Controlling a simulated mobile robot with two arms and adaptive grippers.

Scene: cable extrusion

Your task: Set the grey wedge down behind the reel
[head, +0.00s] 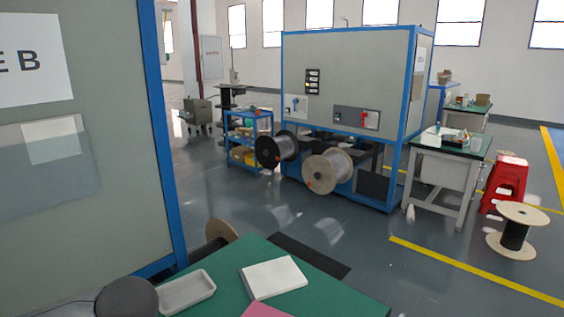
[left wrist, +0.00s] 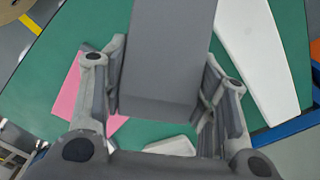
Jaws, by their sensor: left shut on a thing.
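In the left wrist view my left gripper (left wrist: 163,80) is shut on the grey wedge (left wrist: 168,55), with one finger on each side of it. The wedge is a plain dark grey block held over the green table (left wrist: 50,75). I cannot tell its height above the table. The wedge does not show in the head view. Several reels show: a wooden one with black winding (head: 515,235) on the floor at right, a pale-wound one (head: 328,171) and a black-flanged one (head: 276,149) at the machine. A wooden flange (head: 222,232) shows partly behind the green table. My right gripper is not in view.
The green table (head: 228,270) holds a white tray (head: 187,291), a white flat block (head: 273,278) and a pink sheet (head: 265,310). A grey blue-framed machine (head: 345,80) stands behind. A red stool (head: 505,180) is at right. Much of the middle floor is open.

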